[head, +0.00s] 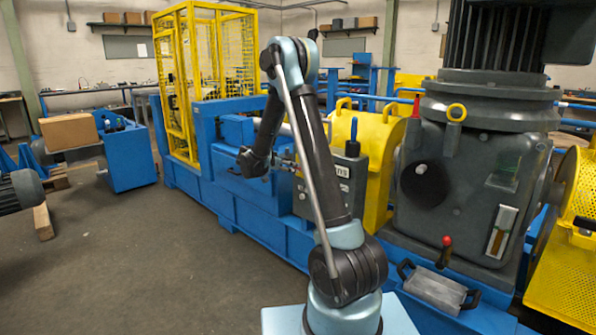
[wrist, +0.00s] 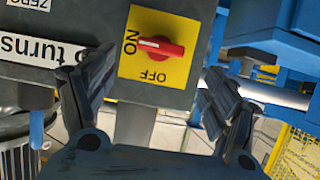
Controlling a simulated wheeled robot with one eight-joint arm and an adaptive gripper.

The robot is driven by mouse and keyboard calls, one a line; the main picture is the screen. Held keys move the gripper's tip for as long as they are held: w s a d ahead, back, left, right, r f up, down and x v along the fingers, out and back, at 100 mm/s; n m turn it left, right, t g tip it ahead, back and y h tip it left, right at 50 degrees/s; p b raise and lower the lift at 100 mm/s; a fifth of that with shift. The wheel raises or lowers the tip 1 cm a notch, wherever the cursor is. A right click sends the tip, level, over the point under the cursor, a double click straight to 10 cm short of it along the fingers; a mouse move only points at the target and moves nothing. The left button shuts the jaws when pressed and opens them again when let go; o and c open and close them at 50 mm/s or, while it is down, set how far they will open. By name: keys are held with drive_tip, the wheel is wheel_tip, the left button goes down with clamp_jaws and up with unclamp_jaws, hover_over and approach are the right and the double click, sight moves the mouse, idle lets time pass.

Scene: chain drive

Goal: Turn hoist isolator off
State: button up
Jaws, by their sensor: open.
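The hoist isolator is a red knob (wrist: 162,47) on a square yellow plate (wrist: 180,22) in the wrist view. The plate is marked ON at its left side and OFF at its lower edge. The knob's handle lies across the picture, its white-marked end toward ON. My gripper (wrist: 158,75) is open and empty, its fingers on either side of the plate's lower part and apart from the knob. In the head view my gripper (head: 283,164) is at the grey control box (head: 352,172); the knob is not visible there.
A partly cut-off white label reading "turns" (wrist: 40,49) is left of the plate. Blue machine frame (wrist: 275,30) stands to the right. In the head view, a yellow guard (head: 375,140) and a large grey gearbox (head: 440,200) stand right of the box. Open floor (head: 150,250) lies left.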

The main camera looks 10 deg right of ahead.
drive_tip(key=x, duration=0.8)
drive_tip(key=shift+a, duration=0.1)
drive_tip(key=shift+c, duration=0.2)
drive_tip(key=c, duration=1)
